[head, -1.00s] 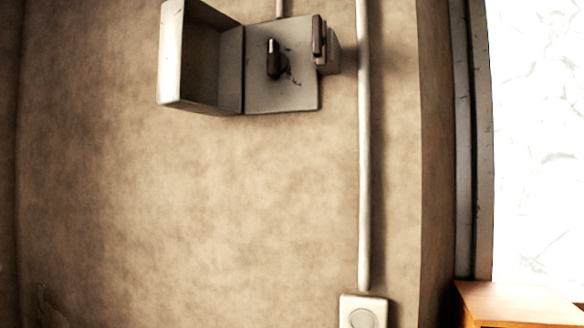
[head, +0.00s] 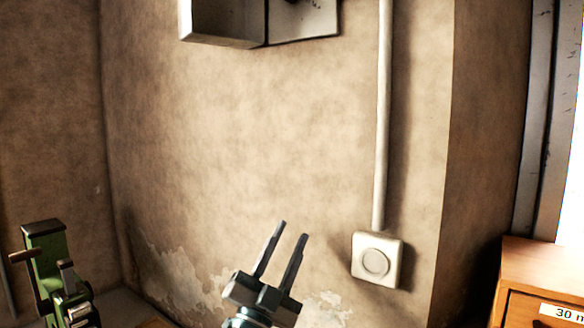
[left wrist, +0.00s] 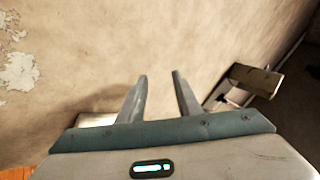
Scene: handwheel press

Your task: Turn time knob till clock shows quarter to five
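No clock and no time knob that I can make out show in these views. My left gripper (head: 281,250) is in the lower middle of the head view, pointing up in front of the wall. Its two fingers stand apart with nothing between them. They also show apart and empty in the left wrist view (left wrist: 160,78). My right gripper is not in view.
A grey wall box (head: 228,22) is cut off at the top. A white plate with a round centre (head: 376,260) sits below a pipe (head: 382,120). A green press (head: 50,265) stands lower left, a wooden cabinet (head: 545,262) lower right. The middle wall is bare.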

